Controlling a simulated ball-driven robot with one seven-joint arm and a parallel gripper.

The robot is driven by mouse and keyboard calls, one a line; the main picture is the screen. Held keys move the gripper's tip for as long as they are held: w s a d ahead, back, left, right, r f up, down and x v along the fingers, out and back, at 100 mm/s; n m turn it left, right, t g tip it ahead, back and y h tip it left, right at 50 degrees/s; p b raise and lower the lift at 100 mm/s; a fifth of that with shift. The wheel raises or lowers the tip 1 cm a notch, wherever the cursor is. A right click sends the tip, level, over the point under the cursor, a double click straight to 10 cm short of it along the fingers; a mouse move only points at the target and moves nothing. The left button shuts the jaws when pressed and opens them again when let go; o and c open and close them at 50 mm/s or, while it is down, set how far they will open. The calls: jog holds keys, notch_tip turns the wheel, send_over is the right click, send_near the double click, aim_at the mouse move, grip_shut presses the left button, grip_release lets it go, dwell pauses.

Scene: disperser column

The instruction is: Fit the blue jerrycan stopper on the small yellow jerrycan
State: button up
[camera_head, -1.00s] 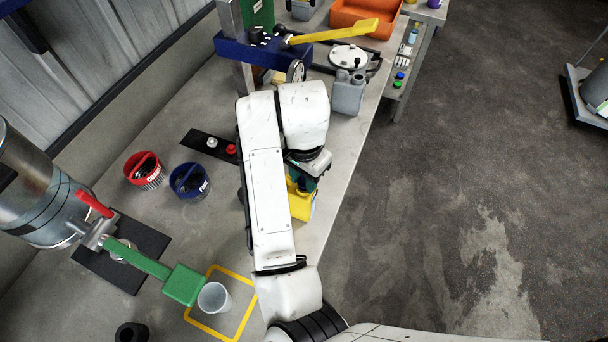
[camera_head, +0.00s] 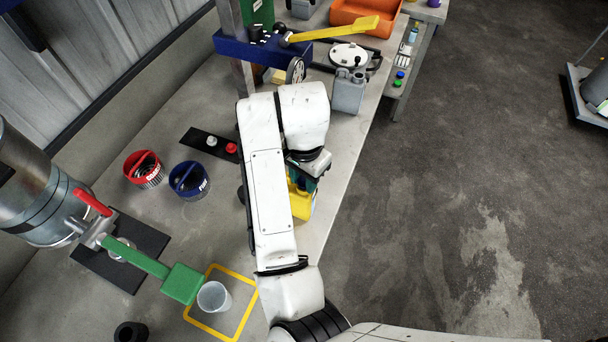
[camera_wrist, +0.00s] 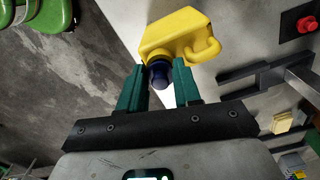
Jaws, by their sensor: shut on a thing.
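The small yellow jerrycan (camera_head: 301,202) stands on the bench near its right edge, partly hidden by my arm in the head view. In the wrist view the yellow jerrycan (camera_wrist: 183,36) shows with its handle to the right. The blue stopper (camera_wrist: 159,74) is between the green fingers of my gripper (camera_wrist: 159,86), at the mouth end of the jerrycan. My gripper is shut on the stopper. Whether the stopper is seated on the neck or just in front of it, I cannot tell. In the head view the stopper is hidden by my arm.
A black strip (camera_head: 199,138) with a white and a red stopper lies left of my arm. Red (camera_head: 144,169) and blue (camera_head: 189,181) baskets stand nearby. A grey jerrycan (camera_head: 348,93) stands beyond my gripper. A clear cup (camera_head: 213,297) sits in a yellow square.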

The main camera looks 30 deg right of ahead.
jog(key=shift+r, duration=0.1)
jog(key=shift+r+p, duration=0.3)
jog(key=shift+p, duration=0.15)
jog(key=shift+w, duration=0.1)
dwell(1.6)
jog(key=shift+f, duration=0.5)
jog(key=shift+r, duration=0.2)
jog(key=shift+r+p, duration=0.3)
jog(key=shift+p, duration=0.05)
dwell(0.4)
